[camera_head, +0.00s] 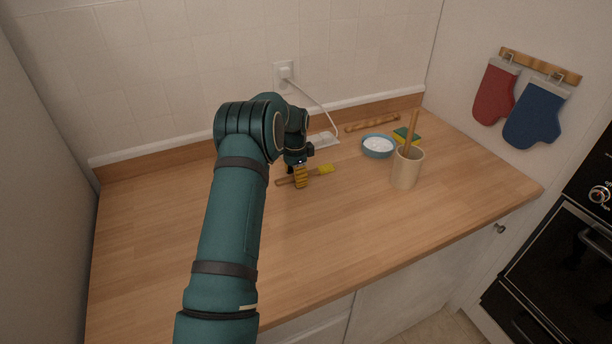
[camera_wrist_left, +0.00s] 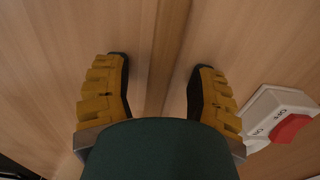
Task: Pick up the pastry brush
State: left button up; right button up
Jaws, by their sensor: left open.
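The pastry brush (camera_head: 326,169) lies on the wooden countertop, its yellow bristle end to the right and its wooden handle to the left. My left gripper (camera_head: 299,175) reaches over the middle of the brush and hides part of its handle. I cannot tell from the head view whether it touches the brush. In the left wrist view the two yellow finger pads of the left gripper (camera_wrist_left: 160,95) are wide apart with nothing gripped. A wood-coloured strip runs between them there; I cannot tell whether it is the handle. My right gripper is not in view.
A white power strip (camera_head: 323,139) with a red switch (camera_wrist_left: 291,128) lies behind the gripper. A rolling pin (camera_head: 372,122), blue bowl (camera_head: 378,146), sponge (camera_head: 409,135) and beige crock (camera_head: 406,172) with a wooden utensil stand right. The countertop's left (camera_head: 150,220) and front are clear.

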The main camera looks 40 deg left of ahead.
pick_arm(q)
grip_shut()
jog(key=shift+r, duration=0.15)
